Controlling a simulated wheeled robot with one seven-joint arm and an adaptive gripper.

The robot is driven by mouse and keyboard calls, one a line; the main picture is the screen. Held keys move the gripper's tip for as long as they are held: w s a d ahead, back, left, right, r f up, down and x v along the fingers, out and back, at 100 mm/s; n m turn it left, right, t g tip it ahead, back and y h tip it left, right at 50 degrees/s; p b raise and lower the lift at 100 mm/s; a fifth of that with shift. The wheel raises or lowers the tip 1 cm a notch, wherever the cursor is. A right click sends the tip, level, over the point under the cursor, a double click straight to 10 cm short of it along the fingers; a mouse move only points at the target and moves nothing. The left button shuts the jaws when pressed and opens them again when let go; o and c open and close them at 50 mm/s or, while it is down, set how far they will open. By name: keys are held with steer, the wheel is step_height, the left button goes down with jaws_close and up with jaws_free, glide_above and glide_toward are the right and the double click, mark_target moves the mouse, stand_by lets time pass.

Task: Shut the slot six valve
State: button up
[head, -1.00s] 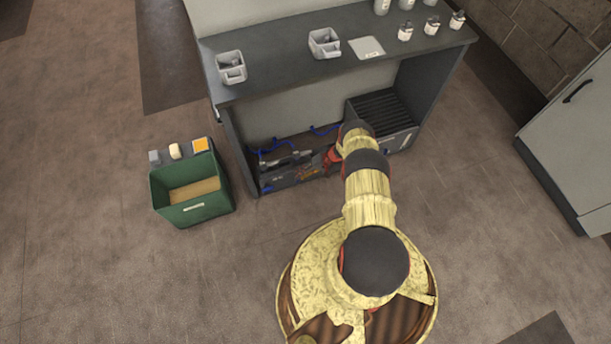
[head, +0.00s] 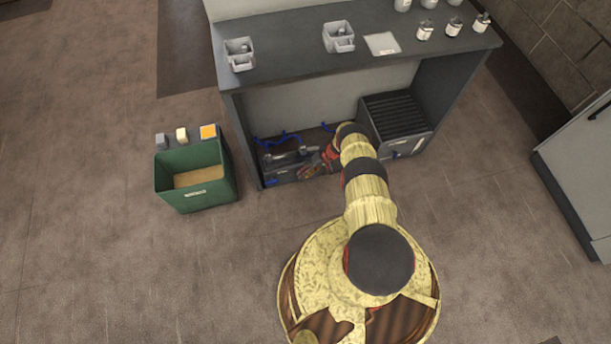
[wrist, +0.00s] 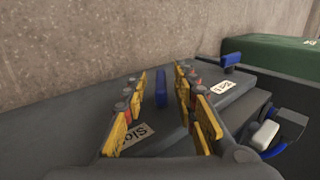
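A dark unit with blue valve handles sits low under the bench. My gripper (head: 312,168) reaches in over it. In the wrist view my gripper (wrist: 161,84) is open, its yellow-padded fingers on either side of an upright blue handle (wrist: 161,92). Gaps show between the handle and both fingers. A label starting "Slo" (wrist: 133,137) is partly covered by the left finger; its number cannot be read. A second blue handle (wrist: 231,60) stands to the right, near another label (wrist: 222,87) too small to read. It appears to be the left blue handle in the head view (head: 270,182).
A green bin (head: 195,194) stands on the floor left of the bench (head: 290,72). A box with a ribbed dark top (head: 395,115) is under the bench to the right. Blue pipes (head: 285,138) run behind the unit.

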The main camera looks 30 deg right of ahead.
steer(key=shift+a, duration=0.1)
steer(key=shift+c, duration=1.2)
steer(key=c, duration=0.4)
jaws_close()
